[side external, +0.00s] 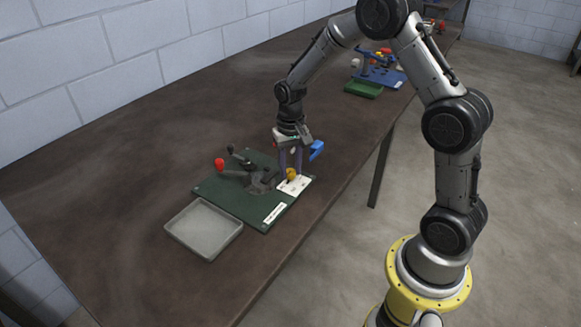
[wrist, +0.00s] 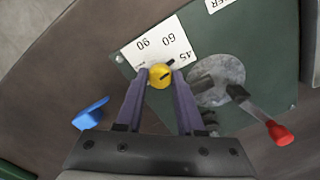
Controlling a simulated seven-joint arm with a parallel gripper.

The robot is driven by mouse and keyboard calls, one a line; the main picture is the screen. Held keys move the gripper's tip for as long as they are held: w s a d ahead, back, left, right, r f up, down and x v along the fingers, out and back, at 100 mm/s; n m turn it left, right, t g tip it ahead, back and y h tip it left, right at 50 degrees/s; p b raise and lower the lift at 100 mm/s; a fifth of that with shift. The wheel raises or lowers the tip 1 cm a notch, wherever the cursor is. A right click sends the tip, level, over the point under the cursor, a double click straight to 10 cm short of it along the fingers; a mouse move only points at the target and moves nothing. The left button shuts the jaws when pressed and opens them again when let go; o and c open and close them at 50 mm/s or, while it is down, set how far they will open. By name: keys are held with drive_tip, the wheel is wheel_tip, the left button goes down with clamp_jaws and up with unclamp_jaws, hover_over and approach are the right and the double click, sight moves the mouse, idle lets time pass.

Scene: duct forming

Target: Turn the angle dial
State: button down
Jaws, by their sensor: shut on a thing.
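The angle dial is a yellow knob (side external: 291,173) on a white label plate at the right edge of a green board (side external: 215,187). In the wrist view the yellow dial (wrist: 160,76) sits beside the label plate (wrist: 158,48), which carries the marks 45, 60 and 90. A dark pointer by the dial lies toward the 45 side. My gripper (wrist: 160,78) has its two purple fingers on either side of the dial, shut on it. In the side view my gripper (side external: 291,170) reaches down to the dial from above.
A red-knobbed lever (wrist: 279,133) and a round grey metal part (wrist: 222,80) stand beside the dial. A blue piece (wrist: 91,113) is near my gripper. A grey tray (side external: 204,229) lies in front of the board. Another blue station (side external: 380,75) stands farther back.

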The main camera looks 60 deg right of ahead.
sight(290, 171)
drive_tip(key=shift+r+m, duration=0.1)
drive_tip(key=shift+m, duration=0.7)
drive_tip(key=c, duration=0.5)
unclamp_jaws()
wheel_tip(290, 171, up, 14)
drive_tip(key=shift+f, duration=0.1)
